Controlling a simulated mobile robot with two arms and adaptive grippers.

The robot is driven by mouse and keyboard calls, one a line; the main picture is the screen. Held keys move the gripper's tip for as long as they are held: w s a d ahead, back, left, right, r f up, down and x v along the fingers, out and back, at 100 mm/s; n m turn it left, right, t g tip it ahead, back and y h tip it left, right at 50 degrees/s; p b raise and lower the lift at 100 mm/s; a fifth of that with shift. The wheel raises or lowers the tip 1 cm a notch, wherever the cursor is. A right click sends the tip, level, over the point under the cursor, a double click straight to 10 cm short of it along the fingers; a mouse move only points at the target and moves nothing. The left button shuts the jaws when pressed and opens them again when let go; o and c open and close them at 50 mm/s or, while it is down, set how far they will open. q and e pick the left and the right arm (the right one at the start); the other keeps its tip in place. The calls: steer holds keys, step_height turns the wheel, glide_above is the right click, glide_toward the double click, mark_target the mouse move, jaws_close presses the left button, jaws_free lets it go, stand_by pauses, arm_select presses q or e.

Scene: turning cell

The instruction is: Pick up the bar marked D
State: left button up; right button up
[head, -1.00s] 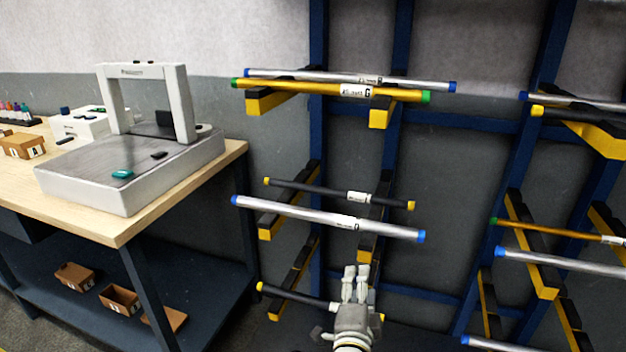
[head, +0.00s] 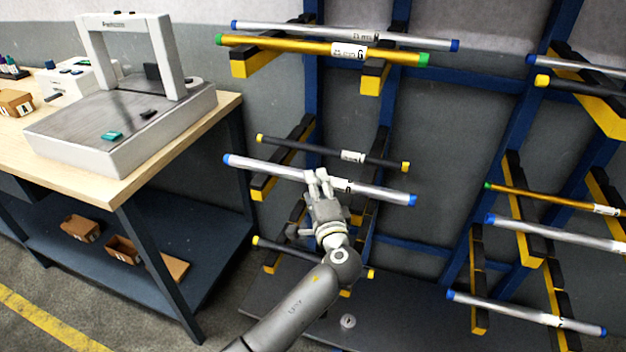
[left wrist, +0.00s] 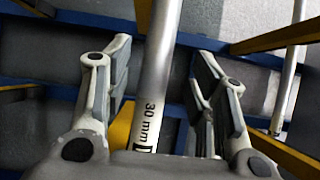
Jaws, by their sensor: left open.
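The bar marked D (head: 268,169) is a long silver bar with blue end caps, lying across the arms of the rack. Its label is partly covered by my gripper in the head view; in the left wrist view the bar (left wrist: 160,70) shows "30 mm" and part of a D. My left gripper (head: 318,175) is at the middle of this bar, beside the label. In the left wrist view its open fingers (left wrist: 160,75) stand on either side of the bar, with gaps showing on both sides. My right gripper is not in view.
A thin dark bar with yellow ends (head: 300,144) lies just above and behind. Higher up are a gold bar marked G (head: 290,46) and a silver bar (head: 290,30). More bars lie on the rack at right. A workbench (head: 215,112) stands at left.

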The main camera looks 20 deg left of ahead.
arm_select(q)
steer(key=x, duration=0.3)
steer(key=b+x, duration=0.1)
steer(key=shift+w+f, duration=0.2)
steer(key=shift+f, duration=0.05)
steer(key=shift+r, duration=0.1)
steer(key=shift+c, duration=0.4)
jaws_close()
steer(key=shift+r, duration=0.15)
